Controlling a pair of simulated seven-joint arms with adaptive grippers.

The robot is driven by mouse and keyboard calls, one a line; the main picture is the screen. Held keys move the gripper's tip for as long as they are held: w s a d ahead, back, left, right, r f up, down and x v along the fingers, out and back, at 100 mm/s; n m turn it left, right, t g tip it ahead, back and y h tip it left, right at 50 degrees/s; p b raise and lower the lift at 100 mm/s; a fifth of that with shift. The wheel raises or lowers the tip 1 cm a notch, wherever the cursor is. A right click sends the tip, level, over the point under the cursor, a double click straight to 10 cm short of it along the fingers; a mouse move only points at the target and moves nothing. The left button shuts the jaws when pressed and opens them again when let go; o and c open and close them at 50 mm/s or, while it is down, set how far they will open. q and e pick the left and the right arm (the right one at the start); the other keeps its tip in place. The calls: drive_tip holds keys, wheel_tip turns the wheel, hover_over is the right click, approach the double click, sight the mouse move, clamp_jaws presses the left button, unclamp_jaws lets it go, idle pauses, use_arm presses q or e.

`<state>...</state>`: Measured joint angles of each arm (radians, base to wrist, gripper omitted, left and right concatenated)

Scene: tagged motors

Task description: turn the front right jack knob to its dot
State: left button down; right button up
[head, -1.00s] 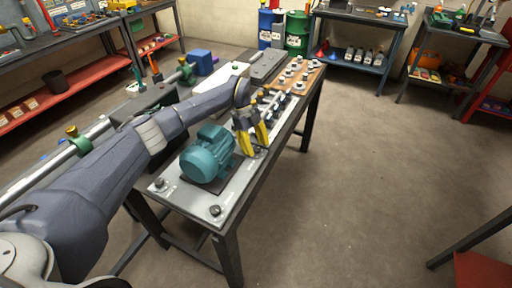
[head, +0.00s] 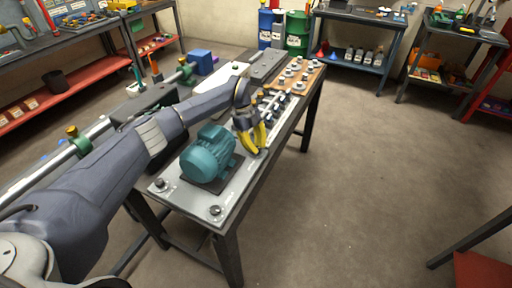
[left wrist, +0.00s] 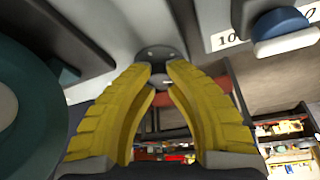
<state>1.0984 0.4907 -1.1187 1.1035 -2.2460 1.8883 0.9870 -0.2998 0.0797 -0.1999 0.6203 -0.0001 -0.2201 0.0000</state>
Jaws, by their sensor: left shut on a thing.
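The teal motor (head: 207,155) sits on a light grey plate (head: 235,191) at the near end of the bench. My left gripper (head: 257,151) points down at the plate's right side, beside the motor. Its yellow fingers are shut on a grey jack knob, which shows between the fingertips in the left wrist view (left wrist: 156,53). The fingers hide most of this knob in the head view. Two other jack knobs stand at the plate's near corners, one at the left (head: 161,184) and one at the right (head: 215,210). I cannot make out the dot. My right gripper is out of view.
Several shafts and fittings (head: 272,103) lie just beyond my left gripper. A brown board (head: 309,74) with several round parts is at the bench's far end. In the left wrist view, a blue-topped part (left wrist: 282,28) stands near a "10" label. The floor right of the bench is clear.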

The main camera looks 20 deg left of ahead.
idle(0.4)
use_arm(q)
drive_tip(key=m+g+y, duration=0.1)
drive_tip(key=m, duration=0.5)
drive_tip(key=shift+d+f+m+g+y, duration=0.15)
drive_tip(key=shift+m+g+y, duration=0.15)
drive_tip(key=shift+g+y, duration=0.1)
drive_tip(key=m+y, duration=0.1)
drive_tip(key=m, duration=0.4)
drive_tip(key=shift+d+f+g+y, duration=0.1)
drive_tip(key=shift+g+y, duration=0.2)
drive_tip(key=shift+y, duration=0.1)
drive_tip(key=c, duration=1.1)
unclamp_jaws()
drive_tip(key=v, duration=1.2)
drive_tip(key=shift+d, duration=0.1)
